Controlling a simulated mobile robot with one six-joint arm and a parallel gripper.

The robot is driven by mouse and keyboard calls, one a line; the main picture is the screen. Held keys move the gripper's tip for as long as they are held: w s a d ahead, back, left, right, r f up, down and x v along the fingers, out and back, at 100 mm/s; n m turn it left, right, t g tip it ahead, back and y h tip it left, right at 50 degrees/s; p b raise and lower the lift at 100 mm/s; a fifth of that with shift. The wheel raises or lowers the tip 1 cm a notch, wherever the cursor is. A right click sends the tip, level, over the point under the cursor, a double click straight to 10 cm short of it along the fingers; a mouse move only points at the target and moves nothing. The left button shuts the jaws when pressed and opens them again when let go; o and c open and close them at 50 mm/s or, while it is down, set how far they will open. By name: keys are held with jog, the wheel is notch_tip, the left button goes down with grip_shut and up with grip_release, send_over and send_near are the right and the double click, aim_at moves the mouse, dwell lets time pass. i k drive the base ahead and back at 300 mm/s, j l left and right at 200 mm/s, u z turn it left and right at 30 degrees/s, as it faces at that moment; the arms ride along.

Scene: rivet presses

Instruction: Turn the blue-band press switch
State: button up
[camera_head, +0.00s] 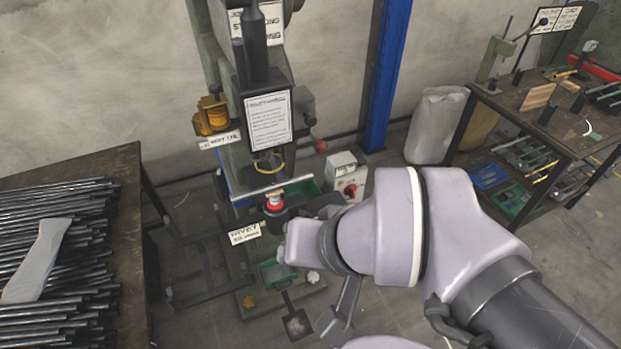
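A green rivet press (228,75) stands against the wall, left of centre. A strip of blue shows low on its column, partly hidden. A light grey switch box (343,168) with a red rotary knob (350,190) sits at the right of the press, just beyond my wrist. A red-topped part (274,203) stands at the press's work point.
A table (128,190) with stacked metal rods stands at the left. A blue post (388,75) and pale sacks (436,125) stand behind the switch box. A workbench (520,110) with tools is at the right. A small green tray (278,272) lies low on the press base.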

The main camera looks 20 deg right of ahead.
aim_at(351, 190)
jog(key=z, duration=0.75)
